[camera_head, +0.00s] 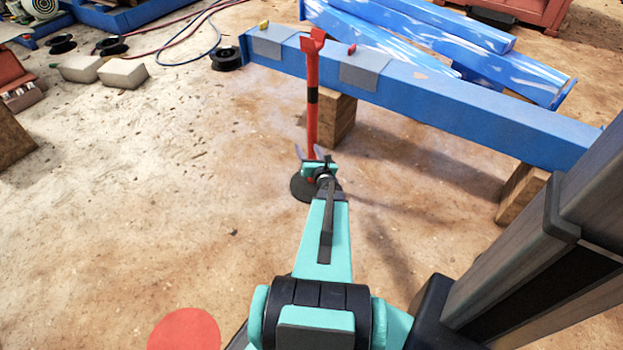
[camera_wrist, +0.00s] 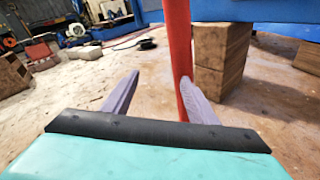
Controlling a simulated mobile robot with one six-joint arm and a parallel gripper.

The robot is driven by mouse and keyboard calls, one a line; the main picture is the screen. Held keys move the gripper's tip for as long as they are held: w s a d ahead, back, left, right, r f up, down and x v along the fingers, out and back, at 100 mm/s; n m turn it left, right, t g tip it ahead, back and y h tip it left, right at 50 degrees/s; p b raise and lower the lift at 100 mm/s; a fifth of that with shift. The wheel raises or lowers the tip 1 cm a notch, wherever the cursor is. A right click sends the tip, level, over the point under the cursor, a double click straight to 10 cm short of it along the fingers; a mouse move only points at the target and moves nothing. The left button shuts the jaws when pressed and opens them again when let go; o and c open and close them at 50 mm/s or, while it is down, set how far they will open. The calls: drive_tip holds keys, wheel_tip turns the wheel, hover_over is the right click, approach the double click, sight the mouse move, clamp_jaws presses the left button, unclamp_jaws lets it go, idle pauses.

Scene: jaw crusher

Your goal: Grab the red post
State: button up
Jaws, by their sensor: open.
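The red post (camera_head: 312,120) stands upright on a dark round base (camera_head: 300,188), with a black band partway up and a forked red top. In the wrist view the post (camera_wrist: 179,45) rises right of centre, in line with my right finger, which covers part of its lower length. My gripper (camera_head: 311,152) is open and low by the post's lower part, and my arm hides some of the base. In the wrist view my gripper (camera_wrist: 162,74) has its two grey fingers apart with nothing held. I cannot tell whether the right finger touches the post.
A long blue beam (camera_head: 450,105) on wooden blocks (camera_head: 337,118) lies just behind the post. More blue beams (camera_head: 440,40) lie beyond it. Pale blocks (camera_head: 122,73) and a black spool (camera_head: 226,59) are at the back left. The floor left of the post is clear.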

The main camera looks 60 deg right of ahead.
sight(315, 137)
drive_tip(key=s+d+n+b, duration=0.1)
drive_tip(key=s+d+n+t+b, duration=0.1)
drive_tip(key=s+n, duration=0.1)
drive_tip(key=s+d+n+t+b, duration=0.1)
drive_tip(key=shift+s+n, duration=0.25)
drive_tip(key=shift+n, duration=0.05)
drive_tip(key=shift+f, duration=0.1)
drive_tip(key=b+x, duration=0.1)
drive_tip(key=x, duration=0.6)
drive_tip(key=shift+w+d, duration=0.25)
drive_tip(key=shift+w, duration=0.05)
drive_tip(key=shift+w+d+b, duration=0.25)
drive_tip(key=shift+w+b, duration=0.05)
drive_tip(key=shift+w, duration=0.1)
drive_tip(key=x, duration=0.1)
drive_tip(key=b+x, duration=0.1)
drive_tip(key=x, duration=0.3)
drive_tip(key=shift+r+b, duration=0.25)
drive_tip(key=shift+b, duration=0.1)
